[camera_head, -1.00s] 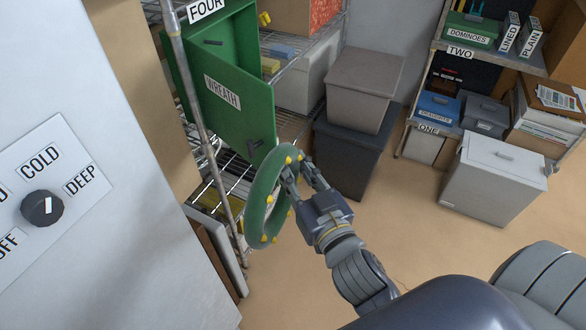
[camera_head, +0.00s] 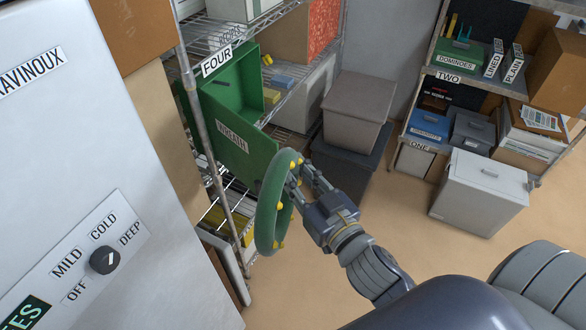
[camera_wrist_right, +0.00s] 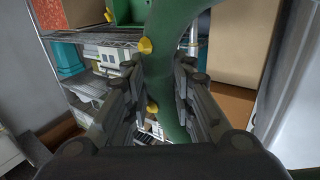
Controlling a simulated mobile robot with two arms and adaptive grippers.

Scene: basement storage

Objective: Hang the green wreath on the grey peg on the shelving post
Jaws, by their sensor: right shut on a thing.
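The green wreath (camera_head: 265,215), a ring with yellow knobs, hangs upright in my right gripper (camera_head: 295,178), seen nearly edge-on in the head view. The gripper is shut on the ring's right side near its top. In the right wrist view the wreath (camera_wrist_right: 166,65) passes between the two fingers of the right gripper (camera_wrist_right: 160,85). The grey shelving post (camera_head: 202,125) stands a little left of the wreath, apart from it in the picture. I cannot make out the grey peg. My left gripper is not in view.
A green box (camera_head: 236,142) with a label sits on the wire shelf behind the wreath. A white appliance with a dial (camera_head: 105,259) fills the left. Grey bins (camera_head: 355,108) stand behind the gripper, and a light grey box (camera_head: 480,195) stands at right. Floor between is clear.

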